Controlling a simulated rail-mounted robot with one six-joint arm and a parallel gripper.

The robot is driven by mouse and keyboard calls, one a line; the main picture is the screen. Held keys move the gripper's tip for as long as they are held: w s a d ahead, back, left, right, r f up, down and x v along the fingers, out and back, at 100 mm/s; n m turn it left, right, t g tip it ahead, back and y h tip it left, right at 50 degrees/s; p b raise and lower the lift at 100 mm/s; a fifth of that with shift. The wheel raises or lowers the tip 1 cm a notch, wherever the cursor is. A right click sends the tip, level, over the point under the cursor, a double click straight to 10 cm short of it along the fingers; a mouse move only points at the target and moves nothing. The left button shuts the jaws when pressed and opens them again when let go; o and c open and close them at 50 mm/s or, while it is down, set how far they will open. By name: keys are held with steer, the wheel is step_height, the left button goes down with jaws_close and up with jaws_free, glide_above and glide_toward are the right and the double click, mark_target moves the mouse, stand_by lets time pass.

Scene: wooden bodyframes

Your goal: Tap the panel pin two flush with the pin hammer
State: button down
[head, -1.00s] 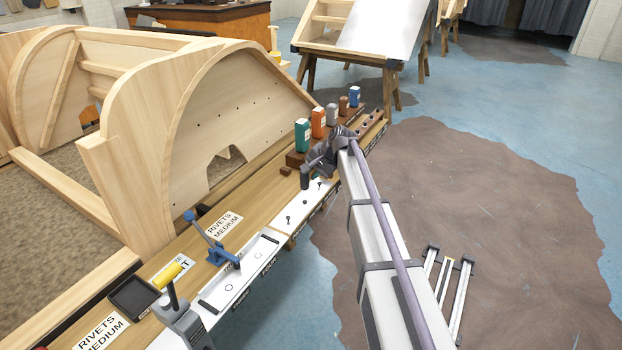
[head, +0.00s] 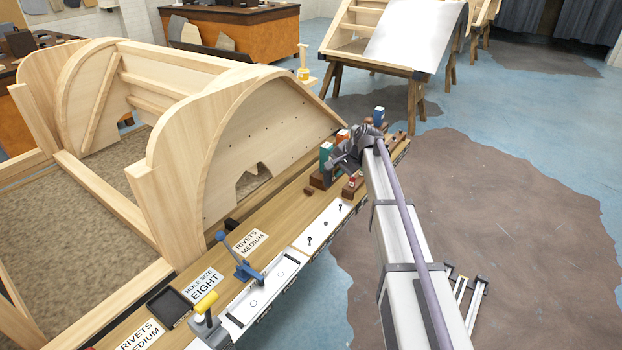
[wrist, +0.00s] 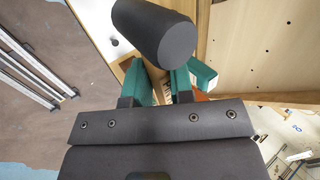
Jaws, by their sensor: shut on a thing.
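My gripper (head: 366,140) is at the far end of the bench, above the coloured boxes and beyond the white strip (head: 305,243). It is shut on a dark tool, which I take to be the pin hammer; a thick dark cylinder (wrist: 158,32) of it fills the top middle of the wrist view. The grip itself is partly hidden. Panel pins stand on the white strip: a near one (head: 310,241), a short middle one (head: 325,223) and a far one (head: 340,208). No pin numbers are readable. The hammer is apart from these pins.
A teal box (head: 326,156) stands close beside my gripper, with a blue box (head: 379,115) behind. A small red item (head: 353,182) is below. The wooden bodyframe (head: 245,140) rises left of the bench. A blue-handled tool (head: 238,260) stands nearer.

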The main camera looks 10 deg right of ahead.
stand_by(0.4)
step_height(320, 180, down, 11)
steer(key=b, duration=1.1)
steer(key=shift+f, duration=0.15)
step_height(320, 180, down, 6)
steer(key=b, duration=0.6)
steer(key=shift+f+b, duration=0.15)
steer(key=shift+b, duration=0.15)
step_height(320, 180, up, 6)
steer(key=p, duration=0.5)
steer(key=shift+f+p, duration=0.2)
steer(key=shift+p, duration=0.1)
step_height(320, 180, up, 13)
steer(key=p, duration=1.2)
steer(key=shift+f+p, duration=0.15)
steer(key=shift+p, duration=0.15)
steer(key=shift+f+b, duration=0.3)
steer(key=shift+f, duration=0.05)
